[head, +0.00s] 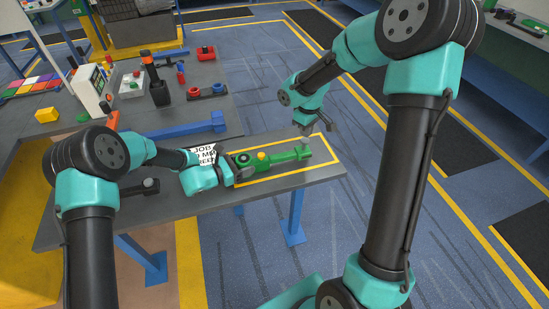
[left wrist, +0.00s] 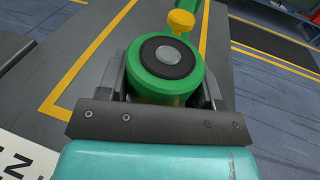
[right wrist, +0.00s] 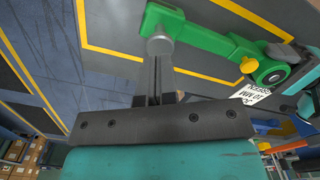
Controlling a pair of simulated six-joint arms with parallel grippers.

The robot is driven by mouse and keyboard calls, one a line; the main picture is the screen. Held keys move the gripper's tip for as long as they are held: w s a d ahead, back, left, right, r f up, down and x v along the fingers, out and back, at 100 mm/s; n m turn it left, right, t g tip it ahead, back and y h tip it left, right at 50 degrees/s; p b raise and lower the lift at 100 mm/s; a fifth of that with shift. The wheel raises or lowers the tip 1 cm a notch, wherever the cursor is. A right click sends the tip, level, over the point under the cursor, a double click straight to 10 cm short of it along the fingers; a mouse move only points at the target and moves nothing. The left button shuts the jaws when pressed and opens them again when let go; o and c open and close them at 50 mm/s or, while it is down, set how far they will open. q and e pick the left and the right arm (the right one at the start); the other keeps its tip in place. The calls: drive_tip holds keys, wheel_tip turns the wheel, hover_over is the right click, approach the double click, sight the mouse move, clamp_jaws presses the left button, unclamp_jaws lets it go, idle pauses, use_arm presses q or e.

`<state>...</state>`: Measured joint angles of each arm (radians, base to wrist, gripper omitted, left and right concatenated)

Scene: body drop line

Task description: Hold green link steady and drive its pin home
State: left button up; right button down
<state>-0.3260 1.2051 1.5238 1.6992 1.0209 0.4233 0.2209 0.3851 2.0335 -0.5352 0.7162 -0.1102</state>
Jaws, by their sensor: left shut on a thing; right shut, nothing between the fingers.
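The green link (head: 288,155) lies on the grey bench inside a yellow outline, with a yellow knob (head: 261,156) on top. My left gripper (head: 238,168) is shut on its near round end, which has a black ring and grey centre (left wrist: 168,57) in the left wrist view. A grey pin (head: 304,142) stands at the link's far end; its round head (right wrist: 160,45) shows in the right wrist view. My right gripper (head: 307,130) is shut and empty, its fingertips (right wrist: 157,62) close to the pin head. I cannot tell whether they touch it.
A white job card (head: 205,154) lies beside my left gripper. A blue link (head: 187,130), a red part (head: 207,91) and a black tool holder (head: 158,88) are further back. A grey peg (head: 150,184) stands at the bench's left. Open floor lies beyond the right edge.

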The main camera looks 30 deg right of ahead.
sight(305, 140)
use_arm(q)
drive_tip(key=shift+s+f, duration=0.1)
drive_tip(key=shift+f, duration=0.15)
use_arm(e)
drive_tip(key=shift+f, duration=2.85)
drive_tip(key=shift+r, duration=4.6)
use_arm(q)
drive_tip(key=o, duration=1.2)
drive_tip(key=shift+r, duration=0.15)
drive_tip(key=shift+a, duration=0.1)
drive_tip(key=shift+a+r, duration=0.2)
drive_tip(key=shift+a, duration=1.65)
drive_tip(key=shift+a+r, duration=0.2)
drive_tip(key=shift+a, duration=1.6)
